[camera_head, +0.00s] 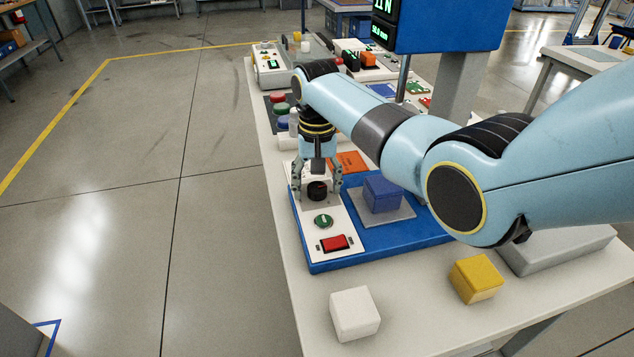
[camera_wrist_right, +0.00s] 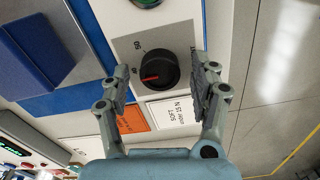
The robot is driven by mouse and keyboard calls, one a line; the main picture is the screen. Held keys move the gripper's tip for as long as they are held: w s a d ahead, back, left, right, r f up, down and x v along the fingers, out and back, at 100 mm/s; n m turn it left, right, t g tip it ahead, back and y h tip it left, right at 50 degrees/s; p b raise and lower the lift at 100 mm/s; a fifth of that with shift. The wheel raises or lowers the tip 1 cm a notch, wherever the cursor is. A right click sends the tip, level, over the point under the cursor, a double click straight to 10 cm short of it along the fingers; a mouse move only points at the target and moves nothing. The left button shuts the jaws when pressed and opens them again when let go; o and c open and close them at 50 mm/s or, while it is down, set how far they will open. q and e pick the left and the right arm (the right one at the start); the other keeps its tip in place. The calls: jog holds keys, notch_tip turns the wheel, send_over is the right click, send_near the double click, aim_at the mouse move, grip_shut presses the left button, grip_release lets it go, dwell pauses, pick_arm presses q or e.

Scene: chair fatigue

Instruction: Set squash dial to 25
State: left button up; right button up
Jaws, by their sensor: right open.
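The squash dial is a black round knob (camera_head: 317,190) on the white panel of the blue machine. In the right wrist view the knob (camera_wrist_right: 158,70) carries a red pointer mark aimed left, near a printed number that looks like 40; a 60 is printed further up. The exact setting is hard to read. My right gripper (camera_head: 317,184) points down over the dial, its fingers open on either side of it. In the wrist view the fingers of this gripper (camera_wrist_right: 164,80) stand apart from the knob with gaps on both sides. My left gripper is out of view.
A green round switch (camera_head: 324,221) and a red rocker (camera_head: 335,243) sit on the same panel. A blue block (camera_head: 382,193) rests on a grey plate beside it. White (camera_head: 354,313) and yellow (camera_head: 477,278) blocks lie in front. An orange card (camera_wrist_right: 135,119) lies near the dial.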

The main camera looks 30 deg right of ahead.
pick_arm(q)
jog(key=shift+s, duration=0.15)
pick_arm(e)
jog(key=c, duration=1.2)
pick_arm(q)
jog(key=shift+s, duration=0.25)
